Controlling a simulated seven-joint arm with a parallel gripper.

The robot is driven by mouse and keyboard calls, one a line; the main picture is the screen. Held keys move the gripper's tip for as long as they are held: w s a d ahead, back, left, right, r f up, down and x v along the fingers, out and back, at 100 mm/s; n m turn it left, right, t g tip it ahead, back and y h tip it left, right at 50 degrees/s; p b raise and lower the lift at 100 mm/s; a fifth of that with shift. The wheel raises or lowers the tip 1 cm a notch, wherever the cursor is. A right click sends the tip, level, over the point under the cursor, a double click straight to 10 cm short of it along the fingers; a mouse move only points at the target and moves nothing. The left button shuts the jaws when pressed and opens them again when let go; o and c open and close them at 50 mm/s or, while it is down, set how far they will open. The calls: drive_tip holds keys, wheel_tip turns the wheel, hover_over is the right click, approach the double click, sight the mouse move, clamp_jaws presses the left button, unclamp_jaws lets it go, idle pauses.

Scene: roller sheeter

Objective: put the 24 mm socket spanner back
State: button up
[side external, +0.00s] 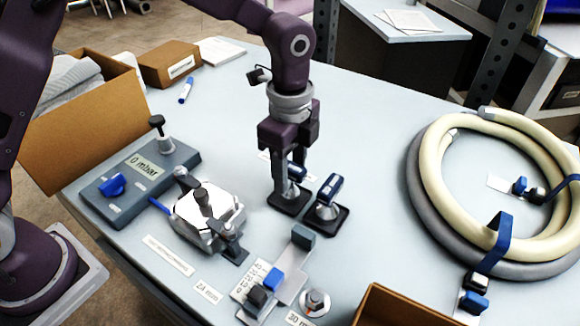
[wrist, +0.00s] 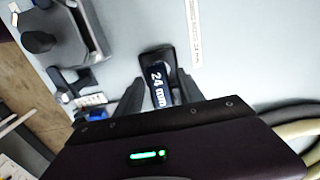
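The 24 mm socket spanner, with a dark blue handle marked "24 mm" (wrist: 158,90), sits between the two fingers of my gripper (wrist: 160,92) in the wrist view. In the side view my gripper (side external: 287,188) points down and its fingertips are low, just above a black base plate (side external: 288,202). The blue handle (side external: 298,172) shows partly behind a finger, tilted. The fingers are close on both sides of the handle; I cannot tell whether they press on it. The socket end and its contact with the base are mostly hidden.
A second blue-handled tool (side external: 329,190) stands on its own black base close to the right. A clamped metal fixture (side external: 207,210) and a grey "0 mbar" gauge box (side external: 140,180) are at left. Coiled hoses (side external: 420,190) lie at right. Cardboard box (side external: 400,308) at front.

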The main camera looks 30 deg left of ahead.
wheel_tip(320, 180, up, 12)
drive_tip(key=s+a+r+n+t, duration=0.1)
drive_tip(key=s+a+r+n, duration=0.3)
drive_tip(key=a+r, duration=0.1)
drive_tip(key=s+a+f+n+t, duration=0.1)
drive_tip(key=s+a+n+t, duration=0.1)
drive_tip(key=s+a+n, duration=0.3)
drive_tip(key=s+a+n+t, duration=0.2)
drive_tip(key=s+a+n, duration=0.4)
drive_tip(key=s, duration=0.8)
drive_tip(key=n, duration=0.3)
drive_tip(key=shift+s+a+f+t, duration=0.25)
drive_tip(key=shift+a+f+t, duration=0.05)
drive_tip(key=shift+f, duration=0.1)
